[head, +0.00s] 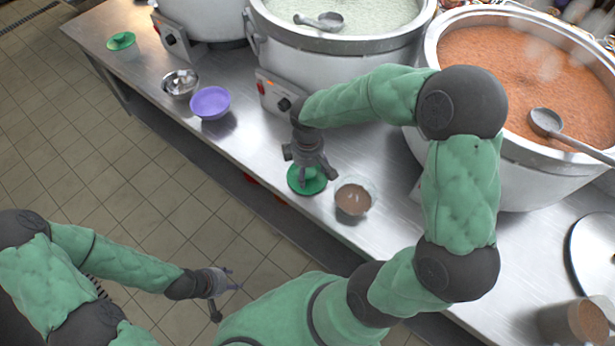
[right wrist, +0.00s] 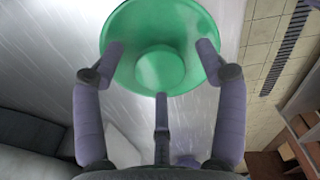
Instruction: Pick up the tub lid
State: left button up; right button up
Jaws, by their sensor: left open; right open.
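My left gripper (head: 222,284) is open and empty, over the tiled floor in front of the counter.
Large pots of pale congee (head: 345,44) and orange congee (head: 440,50) stand behind. A purple bowl (head: 210,102), a steel bowl (head: 180,84) and a green-lidded tub (head: 122,42) stand to the left. The counter (head: 262,150) is bare just left of the lid.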

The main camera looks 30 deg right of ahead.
jog(key=c, duration=0.9)
jog(key=shift+r, duration=0.1)
